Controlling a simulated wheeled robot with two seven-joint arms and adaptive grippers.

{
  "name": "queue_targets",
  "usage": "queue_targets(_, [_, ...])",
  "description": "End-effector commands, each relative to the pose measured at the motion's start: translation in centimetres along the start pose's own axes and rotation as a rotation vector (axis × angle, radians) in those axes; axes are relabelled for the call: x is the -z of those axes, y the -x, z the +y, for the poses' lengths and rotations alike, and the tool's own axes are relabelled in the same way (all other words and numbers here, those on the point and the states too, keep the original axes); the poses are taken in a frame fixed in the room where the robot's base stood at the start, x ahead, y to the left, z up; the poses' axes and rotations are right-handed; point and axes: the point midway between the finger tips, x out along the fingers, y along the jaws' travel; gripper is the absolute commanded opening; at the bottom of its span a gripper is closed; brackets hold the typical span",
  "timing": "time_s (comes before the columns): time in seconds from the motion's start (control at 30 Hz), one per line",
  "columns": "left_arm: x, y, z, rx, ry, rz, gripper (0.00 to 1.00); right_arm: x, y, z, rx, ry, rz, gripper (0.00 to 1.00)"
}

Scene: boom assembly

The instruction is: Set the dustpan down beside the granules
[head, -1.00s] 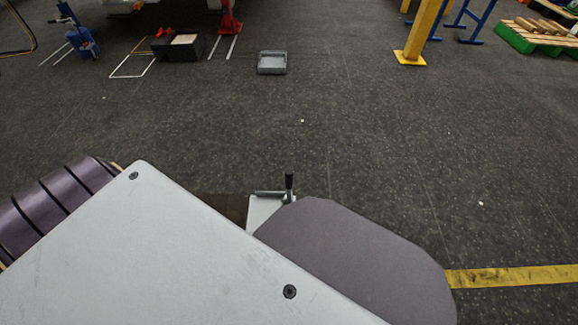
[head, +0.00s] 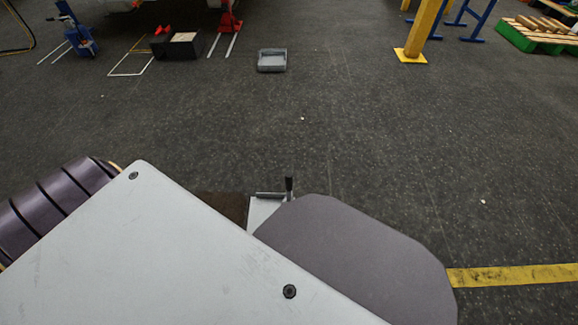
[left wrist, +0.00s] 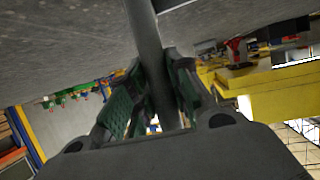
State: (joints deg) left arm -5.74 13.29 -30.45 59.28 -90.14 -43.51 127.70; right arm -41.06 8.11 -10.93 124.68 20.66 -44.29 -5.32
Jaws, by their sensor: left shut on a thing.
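My left gripper (left wrist: 156,76) shows in the left wrist view, its green-padded fingers shut around a plain grey bar. The bar looks like the handle of the dustpan (left wrist: 146,38). It runs up between the fingers and out of the top of the picture, so the pan itself is hidden. The left wrist view is upside down, with the grey floor at the top. No gripper shows in the head view. Small pale specks (head: 302,119) lie scattered on the dark floor; I cannot tell whether they are the granules. My right gripper is out of view.
A grey tray (head: 272,61) sits on the floor ahead. A black box (head: 184,44) and a red stand (head: 229,18) are farther left. A yellow post (head: 414,45) and a pallet (head: 540,36) stand at the right. The middle floor is clear, with a yellow line (head: 515,276) at right.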

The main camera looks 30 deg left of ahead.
Motion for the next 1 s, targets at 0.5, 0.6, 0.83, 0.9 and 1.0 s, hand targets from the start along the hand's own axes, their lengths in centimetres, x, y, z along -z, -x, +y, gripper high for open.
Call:
queue_targets(0.5, [-0.14, -0.05, 0.0, 0.0, 0.0, 0.0, 0.41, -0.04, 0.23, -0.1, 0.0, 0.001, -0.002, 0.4])
queue_targets(0.6, [-0.15, -0.05, 0.0, 0.0, 0.0, 0.0, 0.41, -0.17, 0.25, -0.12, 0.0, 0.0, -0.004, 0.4])
queue_targets(0.83, [-0.14, -0.04, -0.01, 0.0, 0.0, 0.0, 0.41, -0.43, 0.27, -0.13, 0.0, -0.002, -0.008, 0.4])
queue_targets(0.9, [-0.1, -0.02, -0.01, 0.0, 0.0, 0.0, 0.41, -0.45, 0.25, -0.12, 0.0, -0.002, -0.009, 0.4])
queue_targets(1.0, [-0.01, 0.03, -0.01, 0.0, 0.0, 0.0, 0.41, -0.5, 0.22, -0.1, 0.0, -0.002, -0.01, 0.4])
